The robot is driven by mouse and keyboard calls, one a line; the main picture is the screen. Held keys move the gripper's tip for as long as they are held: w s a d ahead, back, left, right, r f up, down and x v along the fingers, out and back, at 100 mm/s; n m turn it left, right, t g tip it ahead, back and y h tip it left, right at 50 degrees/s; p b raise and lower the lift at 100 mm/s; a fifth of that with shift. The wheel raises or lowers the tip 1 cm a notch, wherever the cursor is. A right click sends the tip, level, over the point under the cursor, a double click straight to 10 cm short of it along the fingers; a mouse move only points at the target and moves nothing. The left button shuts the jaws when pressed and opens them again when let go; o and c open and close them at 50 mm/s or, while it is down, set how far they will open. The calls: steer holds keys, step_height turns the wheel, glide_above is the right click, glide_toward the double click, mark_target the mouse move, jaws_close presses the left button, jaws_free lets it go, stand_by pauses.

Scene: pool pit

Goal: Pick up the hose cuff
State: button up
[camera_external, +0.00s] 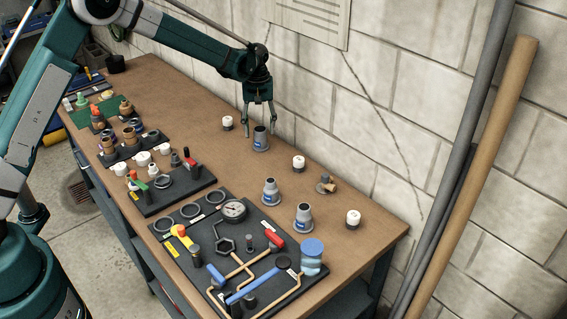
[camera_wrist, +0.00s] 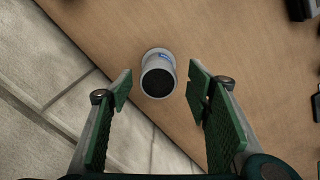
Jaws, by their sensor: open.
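The hose cuff below my gripper is a grey stepped cylinder (camera_external: 261,140) with a blue label, standing upright on the bench near the wall. It also shows in the wrist view (camera_wrist: 158,76), its dark open top facing the camera, between and slightly beyond my fingertips. My gripper (camera_external: 259,101) is open and empty, pointing down just above the cuff; its green-padded fingers (camera_wrist: 157,86) stand on either side, apart from it. Two similar grey cuffs stand upright nearer the front, one in the middle (camera_external: 270,192) and one to its right (camera_external: 304,218).
White-topped small pieces stand near, one left of the cuff (camera_external: 227,123), others to the right (camera_external: 298,164) (camera_external: 353,219). Small brown fittings (camera_external: 327,185) lie nearby. Dark trays with tools and fittings (camera_external: 216,183) fill the left and front. The block wall (camera_external: 390,100) runs close behind.

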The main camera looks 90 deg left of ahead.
mark_target(260, 138)
steer(key=shift+f, duration=0.15)
steer(key=shift+w+a+f, duration=0.1)
steer(key=shift+f, duration=2.35)
steer(key=shift+c, duration=0.3)
steer(key=c, duration=1)
